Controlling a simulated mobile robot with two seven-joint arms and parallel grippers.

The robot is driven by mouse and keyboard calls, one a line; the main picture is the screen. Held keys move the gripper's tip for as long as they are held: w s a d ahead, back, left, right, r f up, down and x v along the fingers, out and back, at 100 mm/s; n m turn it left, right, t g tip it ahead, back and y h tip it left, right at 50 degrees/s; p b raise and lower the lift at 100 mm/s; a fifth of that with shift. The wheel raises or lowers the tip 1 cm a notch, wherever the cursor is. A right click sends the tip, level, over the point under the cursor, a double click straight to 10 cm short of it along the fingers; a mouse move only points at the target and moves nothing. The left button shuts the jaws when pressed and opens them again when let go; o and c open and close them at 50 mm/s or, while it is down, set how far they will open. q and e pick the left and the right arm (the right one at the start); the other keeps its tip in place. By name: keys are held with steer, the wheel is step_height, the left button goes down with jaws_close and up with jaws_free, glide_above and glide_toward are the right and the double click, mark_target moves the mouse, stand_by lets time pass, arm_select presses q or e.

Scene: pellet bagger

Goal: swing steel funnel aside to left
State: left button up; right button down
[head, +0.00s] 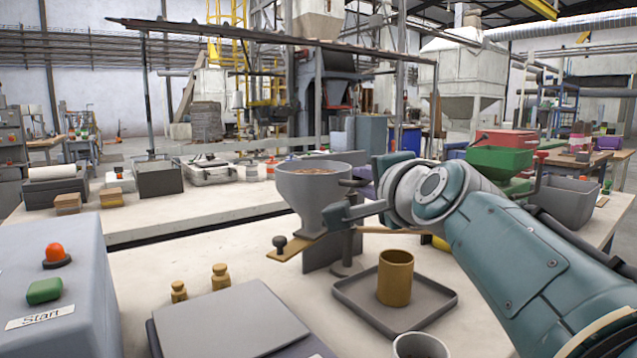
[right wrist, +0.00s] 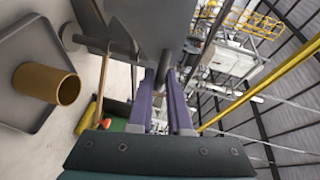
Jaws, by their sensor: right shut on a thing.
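The steel funnel (head: 312,195) is a grey cone filled with brownish pellets. It sits upright above the bench beside a dark post (head: 348,250). A flat brass-coloured slide with a black knob (head: 281,243) sticks out to the left under it. My right gripper (head: 358,184) is at the funnel's right side, shut on its short dark handle. In the right wrist view the purple fingers (right wrist: 166,85) close around a dark bar beside the funnel's grey wall (right wrist: 155,22). The forearm partly hides the area right of the funnel. My left gripper is not in view.
A brass cup (head: 395,278) stands on a dark tray (head: 440,298) below right of the funnel. A flat grey plate (head: 230,320), two small brass weights (head: 220,277) and a start-button box (head: 50,300) are at front left.

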steer(key=shift+d+f, duration=0.1)
steer(key=shift+f, duration=0.4)
steer(key=c, duration=1.2)
jaws_free()
steer(key=shift+c, duration=0.2)
steer(key=o, duration=0.3)
steer(key=shift+r, duration=0.25)
steer(key=p+v, duration=0.9)
steer(key=shift+s+r, duration=0.1)
steer(key=shift+s, duration=0.3)
steer(key=shift+c, duration=0.2)
